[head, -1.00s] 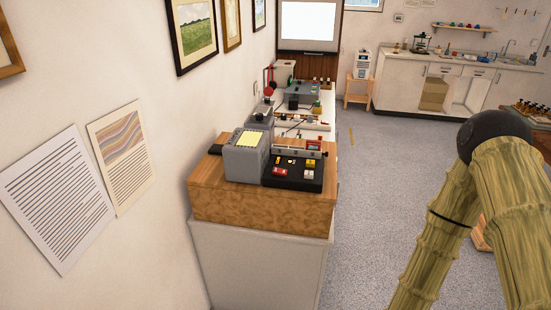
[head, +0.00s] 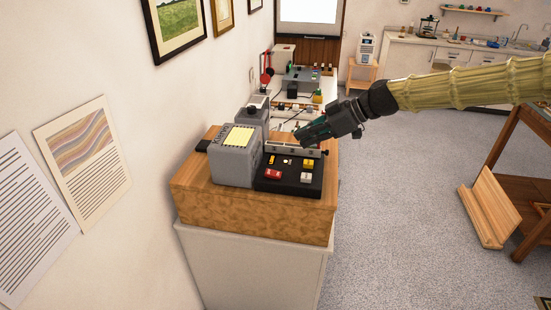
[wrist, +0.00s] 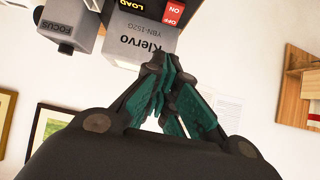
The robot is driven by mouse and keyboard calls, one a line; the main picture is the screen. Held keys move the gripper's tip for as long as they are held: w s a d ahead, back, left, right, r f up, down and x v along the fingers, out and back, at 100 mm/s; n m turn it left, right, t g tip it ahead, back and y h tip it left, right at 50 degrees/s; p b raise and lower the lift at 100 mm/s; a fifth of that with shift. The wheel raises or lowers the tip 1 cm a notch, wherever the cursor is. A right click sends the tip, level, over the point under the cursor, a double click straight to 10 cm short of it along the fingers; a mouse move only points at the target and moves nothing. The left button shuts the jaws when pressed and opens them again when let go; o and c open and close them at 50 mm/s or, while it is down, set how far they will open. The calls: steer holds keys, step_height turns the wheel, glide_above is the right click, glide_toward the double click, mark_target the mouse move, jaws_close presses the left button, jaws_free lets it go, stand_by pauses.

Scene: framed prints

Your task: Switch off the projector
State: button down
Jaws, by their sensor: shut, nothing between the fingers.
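A grey box with a yellow top panel (head: 238,150) stands on a wooden block. A black control panel (head: 290,178) with a red switch (head: 273,174) and small yellow and white buttons adjoins its right side. In the wrist view a grey housing (wrist: 150,45) is lettered "Klervo", upside down, with a red ON switch (wrist: 174,12) and OFF and LOAD lettering near it. I cannot tell for certain which part is the projector. My gripper (head: 301,136) is shut and empty, above the far edge of the black panel; its fingertips (wrist: 160,60) overlap the Klervo housing in the wrist view.
A grey unit (head: 250,116) with a dark knob stands behind; a FOCUS knob (wrist: 65,47) shows in the wrist view. The wooden block (head: 250,215) sits on a white cabinet. Framed prints hang on the left wall. Open floor lies right of the cabinet.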

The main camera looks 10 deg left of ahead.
steer(key=shift+a+r, duration=0.2)
steer(key=shift+a+f, duration=0.1)
steer(key=shift+a, duration=0.05)
steer(key=p, duration=0.4)
glide_above(274, 172)
steer(key=f, duration=0.5)
steer(key=shift+d+f, duration=0.2)
steer(key=shift+f, duration=0.1)
steer(key=shift+w+a+f+p, duration=0.1)
steer(key=shift+a+f+p, duration=0.1)
steer(key=shift+f+p, duration=0.6)
steer(key=shift+a+f, duration=0.1)
steer(key=shift+f, duration=1.2)
